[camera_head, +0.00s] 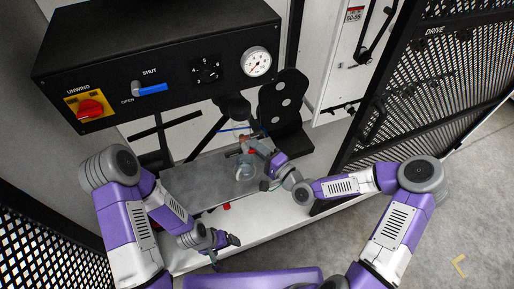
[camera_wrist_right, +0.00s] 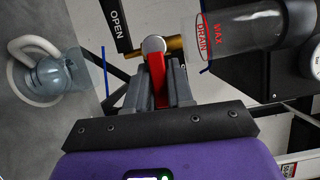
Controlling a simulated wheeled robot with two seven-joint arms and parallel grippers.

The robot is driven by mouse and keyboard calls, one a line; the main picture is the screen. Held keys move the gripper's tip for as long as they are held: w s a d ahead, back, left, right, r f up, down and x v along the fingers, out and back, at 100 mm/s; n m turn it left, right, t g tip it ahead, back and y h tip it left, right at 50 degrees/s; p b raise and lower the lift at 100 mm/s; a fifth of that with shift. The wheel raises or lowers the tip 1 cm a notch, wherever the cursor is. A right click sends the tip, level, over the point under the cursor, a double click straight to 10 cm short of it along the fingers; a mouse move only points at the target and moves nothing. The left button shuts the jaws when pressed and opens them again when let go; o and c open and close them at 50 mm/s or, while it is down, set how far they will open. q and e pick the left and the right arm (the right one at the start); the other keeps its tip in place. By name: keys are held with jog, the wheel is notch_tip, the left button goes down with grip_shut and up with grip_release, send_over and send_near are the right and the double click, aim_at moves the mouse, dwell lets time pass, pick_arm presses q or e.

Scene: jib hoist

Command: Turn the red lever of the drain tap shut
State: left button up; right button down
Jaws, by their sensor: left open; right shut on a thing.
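The red lever (camera_wrist_right: 157,78) of the drain tap lies between the two fingers of my right gripper (camera_wrist_right: 159,85), which is shut on it. The lever hangs from a round grey pivot on the brass tap body (camera_wrist_right: 175,46). In the head view my right gripper (camera_head: 254,146) is at the tap, above the back of the grey shelf, and mostly hides the lever. A black "OPEN" label (camera_wrist_right: 117,20) is just left of the pivot. My left gripper (camera_head: 225,248) is open and empty, low in front of the shelf.
A clear tube marked "MAX" and "DRAIN" (camera_wrist_right: 238,34) adjoins the tap. A black control panel (camera_head: 165,70) overhangs at upper left. A black mesh door (camera_head: 425,90) stands at right.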

jog(key=shift+n, duration=0.3)
jog(key=shift+r, duration=0.1)
jog(key=c, duration=1.1)
grip_release()
